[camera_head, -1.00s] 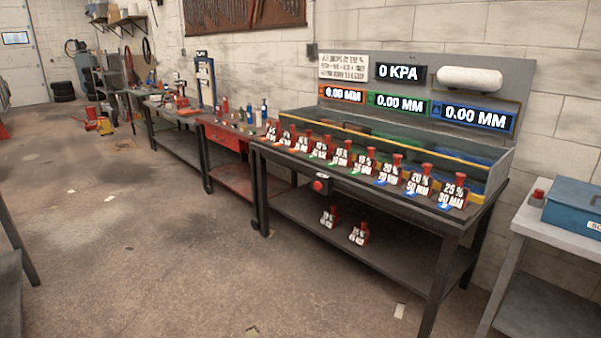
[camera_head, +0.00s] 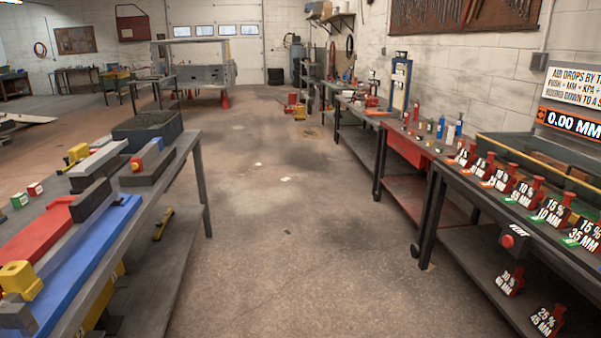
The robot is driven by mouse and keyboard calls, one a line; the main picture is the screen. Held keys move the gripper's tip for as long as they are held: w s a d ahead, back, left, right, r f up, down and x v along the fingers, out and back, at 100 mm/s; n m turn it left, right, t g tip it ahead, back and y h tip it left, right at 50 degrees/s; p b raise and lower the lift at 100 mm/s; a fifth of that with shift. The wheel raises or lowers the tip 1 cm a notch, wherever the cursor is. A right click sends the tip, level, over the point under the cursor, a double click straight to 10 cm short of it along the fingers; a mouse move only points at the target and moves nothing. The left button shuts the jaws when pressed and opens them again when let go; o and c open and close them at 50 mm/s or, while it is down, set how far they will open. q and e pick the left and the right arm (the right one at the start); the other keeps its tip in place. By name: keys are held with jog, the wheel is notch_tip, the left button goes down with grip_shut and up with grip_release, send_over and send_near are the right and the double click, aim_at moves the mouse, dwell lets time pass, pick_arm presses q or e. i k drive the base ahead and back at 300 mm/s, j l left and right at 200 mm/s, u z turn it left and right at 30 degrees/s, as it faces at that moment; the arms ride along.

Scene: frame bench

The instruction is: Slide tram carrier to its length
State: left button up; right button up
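Neither of my grippers is in view. I cannot tell for certain which thing is the tram carrier. On the bench at the left, a long blue bar (camera_head: 85,262) and a long red bar (camera_head: 35,236) lie side by side, cut off by the picture's left edge. Dark grey blocks (camera_head: 91,200) stand at their far ends. A yellow clamp-like piece (camera_head: 18,281) sits on the bars at the lower left. A light grey bar (camera_head: 98,157) and a dark block with a red and yellow piece (camera_head: 137,163) lie farther back on this bench.
A dark bin (camera_head: 147,128) stands at the left bench's far end. The concrete aisle (camera_head: 285,230) between is mostly clear.

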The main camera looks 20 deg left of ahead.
aim_at(18, 276)
jog(key=i+u, duration=0.2)
jog(key=u, duration=0.3)
jog(key=i+u, duration=0.15)
jog(key=u, duration=0.35)
jog(key=i+l+u, duration=0.15)
jog(key=u, duration=0.35)
jog(key=i+l+u, duration=0.15)
jog(key=u, duration=0.35)
jog(key=l+u, duration=0.35)
jog(key=u, duration=0.15)
jog(key=i+l+u, duration=0.15)
jog(key=l+u, duration=0.15)
jog(key=u, duration=0.2)
jog(key=i+l+u, duration=0.1)
jog(key=l+u, duration=1.05)
